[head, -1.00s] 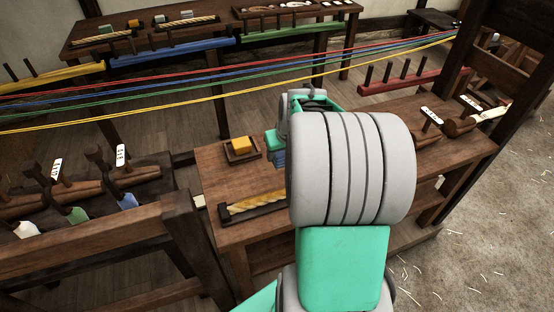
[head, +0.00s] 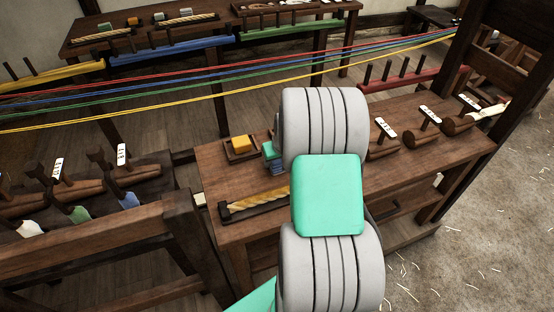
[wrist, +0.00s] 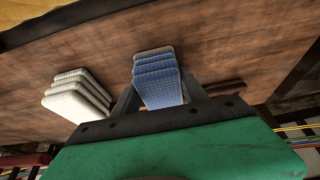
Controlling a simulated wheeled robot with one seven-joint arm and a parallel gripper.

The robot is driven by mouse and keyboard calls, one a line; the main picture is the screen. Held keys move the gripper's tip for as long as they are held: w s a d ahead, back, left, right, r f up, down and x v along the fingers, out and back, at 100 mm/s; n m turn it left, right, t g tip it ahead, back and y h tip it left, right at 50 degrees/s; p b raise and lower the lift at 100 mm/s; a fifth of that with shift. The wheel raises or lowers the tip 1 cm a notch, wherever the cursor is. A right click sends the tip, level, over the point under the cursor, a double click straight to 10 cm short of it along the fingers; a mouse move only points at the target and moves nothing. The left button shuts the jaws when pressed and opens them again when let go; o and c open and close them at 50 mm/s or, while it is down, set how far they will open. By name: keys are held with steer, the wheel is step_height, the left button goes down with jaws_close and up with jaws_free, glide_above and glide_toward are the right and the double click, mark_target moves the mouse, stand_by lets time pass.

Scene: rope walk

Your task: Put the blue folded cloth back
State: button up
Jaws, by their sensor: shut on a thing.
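The blue folded cloth (wrist: 158,80) is a small layered stack between the two fingers of my gripper (wrist: 160,98) in the wrist view. The fingers are shut on its sides. In the head view a bit of the blue cloth (head: 277,165) shows left of my arm, over the near bench (head: 225,180). My arm hides most of the gripper there. I cannot tell whether the cloth touches the bench top. A white folded cloth stack (wrist: 78,95) lies beside it on the bench, to the left in the wrist view.
A yellow block in a small tray (head: 241,144) and a rope piece in a dark holder (head: 255,203) lie close by on the bench. Wooden tools with white tags (head: 430,115) lie to the right. Coloured strands (head: 200,88) stretch across behind the bench.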

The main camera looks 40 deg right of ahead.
steer(key=o, duration=1.3)
steer(key=shift+s+r, duration=0.15)
steer(key=shift+r, duration=0.5)
steer(key=v, duration=1.1)
steer(key=s+a+r+n, duration=0.1)
steer(key=s+a, duration=0.3)
steer(key=a, duration=0.4)
steer(key=s+a+r+n, duration=0.1)
steer(key=s+a+r, duration=0.1)
steer(key=a, duration=0.5)
steer(key=s+a+r+n+g+y, duration=0.1)
steer(key=s+a+r, duration=0.1)
steer(key=s+a, duration=0.3)
steer(key=a, duration=0.3)
steer(key=shift+s+a, duration=0.3)
steer(key=shift+a, duration=0.05)
steer(key=shift+d+r, duration=0.1)
